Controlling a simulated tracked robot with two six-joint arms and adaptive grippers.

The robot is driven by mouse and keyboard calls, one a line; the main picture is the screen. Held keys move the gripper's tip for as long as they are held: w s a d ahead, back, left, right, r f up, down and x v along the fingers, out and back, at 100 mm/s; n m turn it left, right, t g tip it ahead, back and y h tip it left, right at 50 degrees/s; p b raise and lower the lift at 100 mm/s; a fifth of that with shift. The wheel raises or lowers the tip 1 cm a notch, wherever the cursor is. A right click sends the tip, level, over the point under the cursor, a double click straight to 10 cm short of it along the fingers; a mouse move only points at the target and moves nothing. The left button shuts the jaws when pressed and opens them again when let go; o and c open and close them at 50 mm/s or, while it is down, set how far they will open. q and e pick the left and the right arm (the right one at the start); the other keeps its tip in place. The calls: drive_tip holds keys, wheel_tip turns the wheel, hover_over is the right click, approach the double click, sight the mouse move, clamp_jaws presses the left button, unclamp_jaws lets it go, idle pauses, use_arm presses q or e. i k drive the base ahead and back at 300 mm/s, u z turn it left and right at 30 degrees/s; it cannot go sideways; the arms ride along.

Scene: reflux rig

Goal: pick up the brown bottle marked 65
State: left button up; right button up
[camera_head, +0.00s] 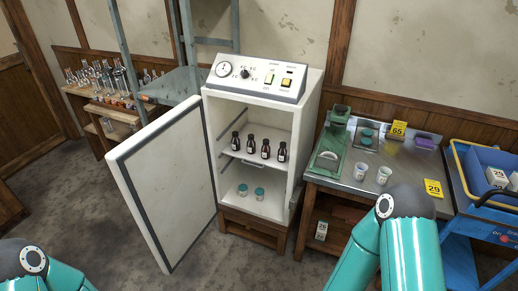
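Several small dark brown bottles with white labels stand upright in a row on the upper shelf of an open white cabinet (262,96). From left to right they are a first bottle (235,142), a second bottle (250,145), a third bottle (265,149) and a fourth bottle (282,153). Their label markings are too small to read, so I cannot tell which is marked 65. A yellow card marked 65 (398,129) stands at the back of the metal bench. Only teal links of my arms show at the bottom left and lower right; neither gripper is in view.
The cabinet door (170,185) stands wide open to the left. Two teal-lidded jars (259,193) sit on the lower shelf. The bench (345,177) holds two white cups (360,171), a green stand (330,145) and a yellow card 29 (433,187). A blue cart (480,215) stands right.

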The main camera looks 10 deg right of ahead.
sight(265, 150)
drive_tip(key=u, duration=0.05)
drive_tip(key=i, duration=1.65)
drive_tip(key=z, duration=1.05)
drive_tip(key=k, duration=0.4)
drive_tip(key=z, duration=0.25)
drive_tip(key=i, duration=0.4)
drive_tip(key=u, duration=0.15)
